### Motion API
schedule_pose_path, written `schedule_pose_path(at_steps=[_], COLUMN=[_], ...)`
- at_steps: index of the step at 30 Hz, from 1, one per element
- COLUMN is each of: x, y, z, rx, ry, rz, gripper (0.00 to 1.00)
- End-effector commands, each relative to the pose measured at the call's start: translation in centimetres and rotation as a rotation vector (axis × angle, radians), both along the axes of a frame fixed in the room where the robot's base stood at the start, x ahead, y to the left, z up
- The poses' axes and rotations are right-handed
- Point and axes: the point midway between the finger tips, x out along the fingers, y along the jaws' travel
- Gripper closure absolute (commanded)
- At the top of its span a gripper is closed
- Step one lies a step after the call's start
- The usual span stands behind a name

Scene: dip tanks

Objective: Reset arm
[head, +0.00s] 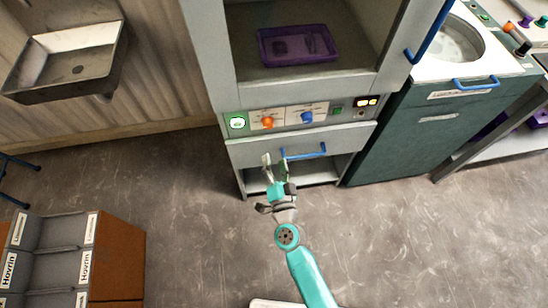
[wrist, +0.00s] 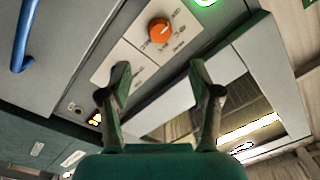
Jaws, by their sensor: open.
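My gripper (head: 275,165) is at the end of my teal arm, in front of the lower part of a grey cabinet (head: 228,100) in the head view. Its two fingers are apart and nothing is between them. In the wrist view my gripper (wrist: 160,75) is also open and empty, with the cabinet's control panel and its orange knob (wrist: 160,30) beyond the fingertips. Whether the fingers touch the cabinet cannot be told, but they appear apart from it.
A purple tray (head: 298,46) lies in the cabinet's open chamber. A blue handle (head: 304,153) is close to my gripper. A metal sink (head: 70,62) hangs at the upper left, grey bins (head: 52,232) stand at the lower left. A teal washer unit (head: 425,130) stands right. Floor between is clear.

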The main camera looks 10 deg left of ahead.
Motion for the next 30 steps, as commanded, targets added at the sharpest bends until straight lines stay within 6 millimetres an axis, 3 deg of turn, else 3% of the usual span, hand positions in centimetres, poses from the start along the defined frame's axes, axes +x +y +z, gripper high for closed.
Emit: schedule_pose_path(at_steps=[17, 23, 30], x=[-0.5, -4.5, -12.2], y=[-0.6, -5.5, -12.5], z=[-0.2, -1.0, -0.7], rx=[-0.01, -0.095, -0.249], ry=[0.0, -0.006, -0.007], rz=[-0.005, -0.042, -0.093], gripper=[0.37, 0.37, 0.37])
